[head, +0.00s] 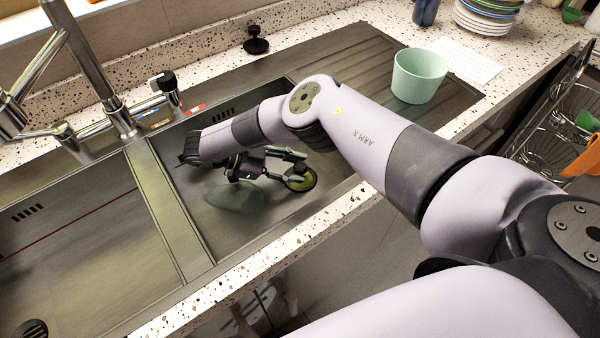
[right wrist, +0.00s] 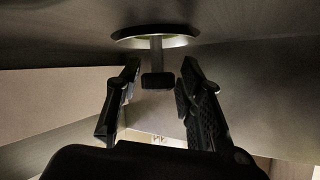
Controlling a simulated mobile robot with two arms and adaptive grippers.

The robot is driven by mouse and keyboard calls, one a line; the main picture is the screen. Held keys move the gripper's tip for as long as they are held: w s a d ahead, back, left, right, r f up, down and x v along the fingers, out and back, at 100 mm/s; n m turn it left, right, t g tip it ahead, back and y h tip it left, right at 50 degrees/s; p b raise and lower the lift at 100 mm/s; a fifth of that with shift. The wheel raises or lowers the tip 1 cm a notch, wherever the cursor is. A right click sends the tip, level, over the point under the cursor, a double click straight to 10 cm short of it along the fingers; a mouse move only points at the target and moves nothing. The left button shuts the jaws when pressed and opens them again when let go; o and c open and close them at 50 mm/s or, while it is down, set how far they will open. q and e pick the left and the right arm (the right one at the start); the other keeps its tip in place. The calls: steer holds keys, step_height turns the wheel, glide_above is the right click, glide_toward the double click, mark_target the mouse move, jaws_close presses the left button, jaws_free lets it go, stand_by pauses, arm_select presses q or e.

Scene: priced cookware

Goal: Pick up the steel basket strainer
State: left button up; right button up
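The basket strainer (head: 301,179) shows in the head view as a small round disc with a dark rim and a greenish face, in the right sink basin. In the right wrist view the strainer (right wrist: 155,38) is a pale-rimmed disc with a short stem and a dark knob. My right gripper (head: 294,168) is down in the basin at the strainer. In the right wrist view its two fingers (right wrist: 160,82) are apart, one on each side of the knob, with a gap visible at least on the left. My left gripper is not in view.
The basin walls and the divider (head: 165,205) surround the right arm closely. A mint cup (head: 419,76) stands on the drainboard. A tap (head: 95,75) is at the left, and a dark knobbed fitting (head: 256,43) is behind the sink. The left basin looks mostly clear.

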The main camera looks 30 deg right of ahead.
steer(key=shift+x, duration=1)
jaws_close()
